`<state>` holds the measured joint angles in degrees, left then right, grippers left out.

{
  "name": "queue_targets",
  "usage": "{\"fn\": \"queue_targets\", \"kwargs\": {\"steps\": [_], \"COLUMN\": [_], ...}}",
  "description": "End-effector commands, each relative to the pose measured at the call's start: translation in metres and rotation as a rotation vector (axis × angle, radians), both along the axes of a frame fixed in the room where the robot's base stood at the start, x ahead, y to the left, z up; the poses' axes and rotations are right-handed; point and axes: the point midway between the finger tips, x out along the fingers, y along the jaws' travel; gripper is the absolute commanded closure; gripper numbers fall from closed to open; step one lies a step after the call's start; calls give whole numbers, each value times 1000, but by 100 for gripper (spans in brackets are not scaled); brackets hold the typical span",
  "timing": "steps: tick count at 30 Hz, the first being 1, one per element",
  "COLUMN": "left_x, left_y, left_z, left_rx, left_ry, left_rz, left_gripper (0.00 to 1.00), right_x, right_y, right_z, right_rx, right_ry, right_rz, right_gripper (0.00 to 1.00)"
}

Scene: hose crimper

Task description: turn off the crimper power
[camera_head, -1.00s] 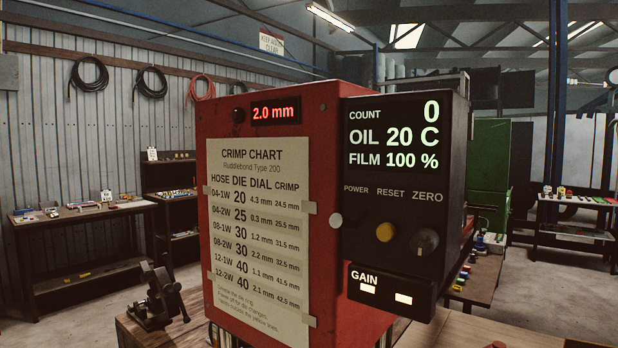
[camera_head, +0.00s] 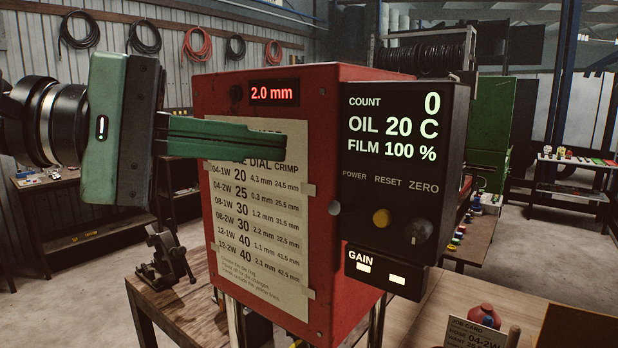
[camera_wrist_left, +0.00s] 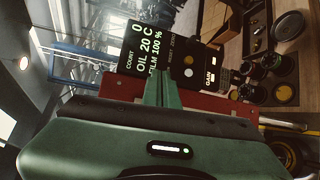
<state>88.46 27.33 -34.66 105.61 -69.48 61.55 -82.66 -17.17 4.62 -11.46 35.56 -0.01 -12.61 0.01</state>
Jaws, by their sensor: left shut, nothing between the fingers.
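The red crimper (camera_head: 220,230) stands in the middle of the head view, with a black control box (camera_head: 455,120) on its right. The lit screen reads COUNT 0, OIL 20 C, FILM 100 %. Below are the labels POWER, RESET and ZERO. A small pale rounded tip (camera_head: 334,207) is at the box's left edge, left of and below POWER. A yellow button (camera_head: 381,218) is under RESET and a grey knob (camera_head: 418,230) under ZERO. My left gripper (camera_head: 283,140) is shut and empty, before the crimp chart (camera_head: 262,220); its fingers also point toward the panel in the left wrist view (camera_wrist_left: 160,88).
The crimper stands on a wooden bench (camera_head: 160,310). A vise-like tool (camera_head: 165,258) is left of it. A job card (camera_head: 475,333) and a red-topped item (camera_head: 482,315) are at the lower right. A red 2.0 mm display (camera_head: 273,93) is lit above the chart.

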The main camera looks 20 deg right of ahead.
Motion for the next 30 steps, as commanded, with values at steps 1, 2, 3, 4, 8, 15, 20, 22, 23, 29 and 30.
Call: {"fn": "queue_targets", "kwargs": {"steps": [1,2,3,4,8,15,20,22,23,29,30], "left_x": [-3,-2,-2,-1,2,4,3,4,4,13,16], "left_y": [6,10,16,21,37,44,43,42,41,20,13], "left_z": [6,7,9,11,17,19,19,19,19,9,6], "left_rx": [92,144,207,249,375,424,420,420,420,421,421], "left_ry": [-139,-209,-293,-345,-493,-544,-542,-541,-541,-539,-538], "left_rz": [42,65,94,115,175,197,196,195,195,191,191], "left_gripper": [100,100,100,100,100,100,100,100,100,100,100], "right_x": [0,0,0,0,0,-1,-1,-1,-1,-1,-1], "right_y": [-1,-1,-1,-1,-1,-1,-1,-1,-1,-1,-1], "right_z": [2,2,2,3,3,3,3,4,5,14,17], "right_rx": [-1,-1,-1,-1,-1,-1,-1,-1,-1,-1,0], "right_ry": [0,1,1,1,1,1,1,1,1,2,1], "right_rz": [0,1,1,1,1,1,0,0,0,0,0], "right_gripper": [64,64,64,64,64,64,64,64,64,64,64]}}
